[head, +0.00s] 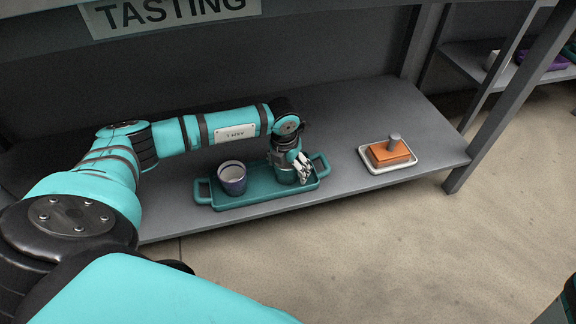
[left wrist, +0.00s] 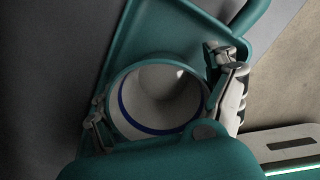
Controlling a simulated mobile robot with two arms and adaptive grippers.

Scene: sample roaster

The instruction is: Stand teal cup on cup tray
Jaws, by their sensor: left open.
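The teal cup (head: 284,176) stands on the teal cup tray (head: 240,204), toward the tray's right end. In the left wrist view the cup (left wrist: 160,90) shows its open mouth, with a pale inside and a dark blue band. My left gripper (head: 299,167) is over the cup. In the left wrist view the fingers of this gripper (left wrist: 165,105) are spread on either side of the cup. I cannot tell whether they touch its wall. The tray also shows in the left wrist view (left wrist: 122,43). My right gripper is not in view.
A dark purple cup (head: 233,181) stands on the tray's left part. To the right, a white dish (head: 405,164) holds an orange block (head: 388,153) with a grey knob. The grey shelf (head: 345,123) is clear between tray and dish. Shelf posts (head: 497,110) rise at the right.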

